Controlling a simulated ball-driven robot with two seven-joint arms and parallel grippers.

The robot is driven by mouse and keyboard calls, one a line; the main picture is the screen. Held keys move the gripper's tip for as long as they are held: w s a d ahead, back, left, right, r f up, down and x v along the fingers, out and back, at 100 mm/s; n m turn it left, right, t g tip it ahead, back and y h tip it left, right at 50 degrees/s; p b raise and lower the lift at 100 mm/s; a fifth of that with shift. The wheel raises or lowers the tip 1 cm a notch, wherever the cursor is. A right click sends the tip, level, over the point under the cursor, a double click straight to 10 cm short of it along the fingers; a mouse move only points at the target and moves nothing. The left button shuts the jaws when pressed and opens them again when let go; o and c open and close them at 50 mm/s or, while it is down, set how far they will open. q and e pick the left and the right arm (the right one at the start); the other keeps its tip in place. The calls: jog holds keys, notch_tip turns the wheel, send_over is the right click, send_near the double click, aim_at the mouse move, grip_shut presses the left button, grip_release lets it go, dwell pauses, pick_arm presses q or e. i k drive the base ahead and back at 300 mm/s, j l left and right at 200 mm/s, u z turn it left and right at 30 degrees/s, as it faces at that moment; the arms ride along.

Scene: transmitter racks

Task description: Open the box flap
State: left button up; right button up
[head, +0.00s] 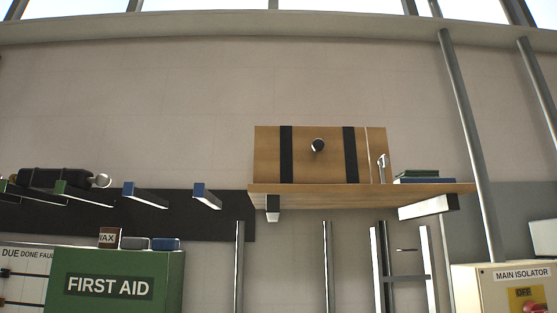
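A wooden box (266,155) stands on a wooden wall shelf (440,187), right of the middle in the head view. A thin vertical line runs near the front's right edge. A small light metal piece (382,164) shows at that edge; I cannot tell if it is fixed to the box. The front looks upright and flush, and I cannot tell which part is the flap. The box's inside is hidden. Neither of my grippers is in view.
Green and dark books (418,176) lie right of the box. Pale brackets (425,207) hold the shelf. Left, a dark rail (232,215) has pegs, with a black cylindrical object (60,179) over some. Below are a green first aid box (118,284) and an isolator cabinet (480,290).

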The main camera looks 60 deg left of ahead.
aim_at(283, 154)
jog(key=u, duration=1.75)
